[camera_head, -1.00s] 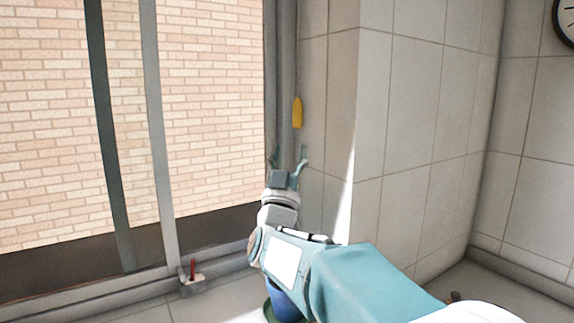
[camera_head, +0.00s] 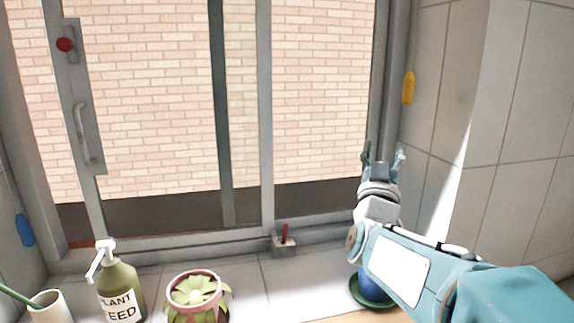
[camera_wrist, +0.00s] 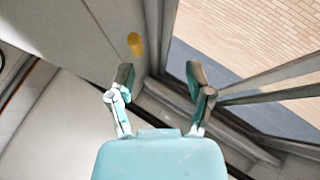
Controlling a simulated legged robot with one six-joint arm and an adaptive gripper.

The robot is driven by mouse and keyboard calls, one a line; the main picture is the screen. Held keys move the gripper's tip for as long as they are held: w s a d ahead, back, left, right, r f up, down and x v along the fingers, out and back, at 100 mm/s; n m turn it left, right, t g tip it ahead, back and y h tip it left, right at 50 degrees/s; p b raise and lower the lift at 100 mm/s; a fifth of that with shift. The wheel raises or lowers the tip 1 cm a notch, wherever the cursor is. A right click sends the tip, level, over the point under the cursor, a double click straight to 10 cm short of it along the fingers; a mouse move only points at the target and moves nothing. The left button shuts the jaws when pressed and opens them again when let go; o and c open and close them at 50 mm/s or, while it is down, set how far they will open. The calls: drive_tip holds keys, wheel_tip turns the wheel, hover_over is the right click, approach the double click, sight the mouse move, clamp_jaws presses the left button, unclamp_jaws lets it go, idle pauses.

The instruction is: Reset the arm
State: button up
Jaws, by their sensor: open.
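My gripper (camera_head: 383,158) is open and empty in the head view. It points up in front of the right side of the window frame, above the sill. My teal and white arm reaches to it from the lower right. In the wrist view my gripper (camera_wrist: 160,82) shows two spread fingers with nothing between them. Beyond the fingers are the tiled wall corner and the window frame.
A blue pot on a green saucer (camera_head: 372,296) stands partly hidden behind my arm. A pink plant pot (camera_head: 195,297), a plant feed bottle (camera_head: 121,297) and a cup (camera_head: 50,307) stand at the lower left. A yellow tag (camera_head: 408,87) hangs by the right wall.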

drive_tip(key=s+a+f+n+g+y, duration=0.1)
drive_tip(key=s+f+g+y, duration=0.3)
drive_tip(key=s+f+g, duration=0.4)
drive_tip(key=s+a+f+n+g+y, duration=0.2)
drive_tip(key=s+f+g, duration=0.7)
drive_tip(key=s+f, duration=0.9)
drive_tip(key=s+a+y, duration=0.2)
drive_tip(key=shift+a+f+y, duration=0.15)
drive_tip(key=shift+f+y, duration=0.05)
drive_tip(key=shift+y, duration=0.2)
